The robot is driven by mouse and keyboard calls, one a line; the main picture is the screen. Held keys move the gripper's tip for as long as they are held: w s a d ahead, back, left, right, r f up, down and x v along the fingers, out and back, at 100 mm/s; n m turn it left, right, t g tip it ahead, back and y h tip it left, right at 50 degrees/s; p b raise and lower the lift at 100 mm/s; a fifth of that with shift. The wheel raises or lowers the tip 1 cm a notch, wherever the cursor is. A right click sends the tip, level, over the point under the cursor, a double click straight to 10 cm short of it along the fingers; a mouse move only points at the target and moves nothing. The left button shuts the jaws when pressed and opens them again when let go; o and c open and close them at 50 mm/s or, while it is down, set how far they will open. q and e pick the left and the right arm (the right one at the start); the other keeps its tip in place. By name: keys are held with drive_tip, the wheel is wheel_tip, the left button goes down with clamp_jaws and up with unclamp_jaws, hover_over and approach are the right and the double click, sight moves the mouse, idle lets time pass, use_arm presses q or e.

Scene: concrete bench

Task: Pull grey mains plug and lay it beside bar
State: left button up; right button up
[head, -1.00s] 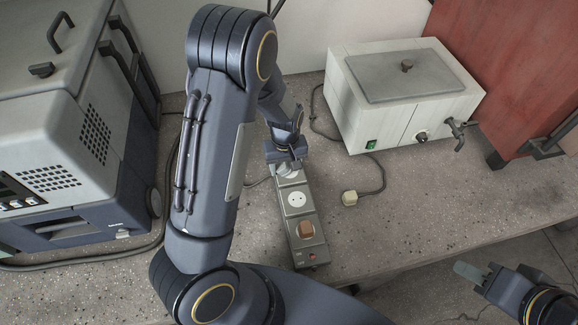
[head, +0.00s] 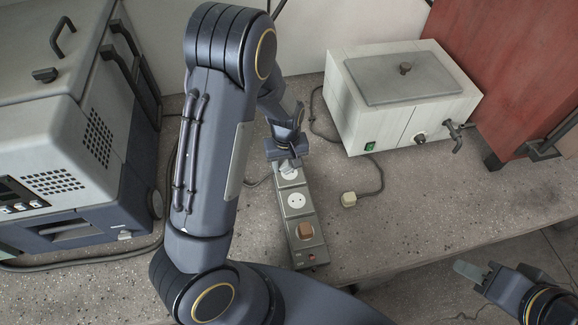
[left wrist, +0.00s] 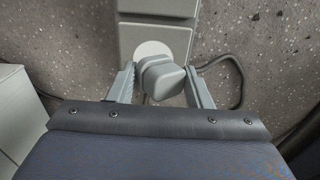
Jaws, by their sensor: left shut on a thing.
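My left gripper (head: 286,160) is over the bar's far end. In the left wrist view its two fingers (left wrist: 161,88) are shut on the grey mains plug (left wrist: 163,78). A white socket face (left wrist: 152,48) shows partly behind the plug; whether the pins are still in it cannot be told. My right gripper (head: 478,272) is at the lower right, away from the bar; its opening is unclear.
A white box with a grey lid and tap (head: 400,95) stands behind right. A cream plug (head: 348,199) on a dark cable lies right of the bar. A grey-blue machine (head: 70,150) stands at left. Bench left and right of the bar has bare room.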

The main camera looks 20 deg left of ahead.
sight(287, 162)
use_arm(q)
drive_tip(key=shift+r+p, duration=1.65)
drive_tip(key=shift+r, duration=0.6)
